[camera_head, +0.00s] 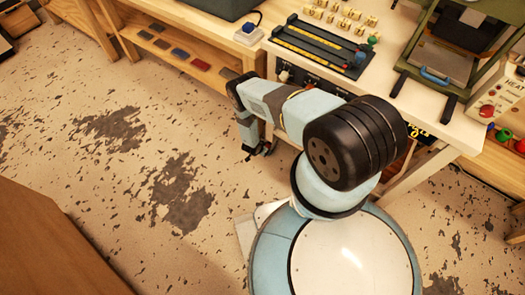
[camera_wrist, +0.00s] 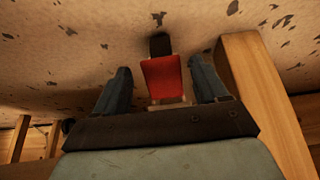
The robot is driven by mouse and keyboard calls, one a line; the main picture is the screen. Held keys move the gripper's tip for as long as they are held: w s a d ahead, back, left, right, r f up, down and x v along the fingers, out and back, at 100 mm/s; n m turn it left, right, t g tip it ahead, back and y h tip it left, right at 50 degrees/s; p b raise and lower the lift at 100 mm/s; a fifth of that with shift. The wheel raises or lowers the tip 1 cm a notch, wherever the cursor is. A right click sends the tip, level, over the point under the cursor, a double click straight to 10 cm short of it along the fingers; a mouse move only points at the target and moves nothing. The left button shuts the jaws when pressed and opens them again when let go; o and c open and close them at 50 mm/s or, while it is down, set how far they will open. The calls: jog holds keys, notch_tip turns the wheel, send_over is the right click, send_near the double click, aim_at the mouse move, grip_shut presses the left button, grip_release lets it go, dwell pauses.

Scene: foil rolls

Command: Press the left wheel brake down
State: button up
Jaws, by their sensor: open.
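In the wrist view, a red brake tab (camera_wrist: 165,78) sits over a small black wheel (camera_wrist: 160,45), near the floor. My gripper (camera_wrist: 161,68) is open, with one dark finger on each side of the red tab. The tab shows between the fingers, with a visible gap on both sides; I cannot tell whether any part of the gripper touches it from above. In the head view my gripper (camera_head: 262,151) hangs low beside the bench, and the brake and wheel cannot be made out there.
A wooden leg (camera_wrist: 262,95) stands close to the right finger in the wrist view. A workbench (camera_head: 440,125) with a heat unit (camera_head: 498,100) is at the right. A low shelf (camera_head: 185,60) runs along the back. Speckled floor (camera_head: 110,190) is open at left.

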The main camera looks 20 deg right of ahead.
jog(key=v, duration=1.3)
jog(key=shift+a+r, duration=0.15)
jog(key=shift+r, duration=0.1)
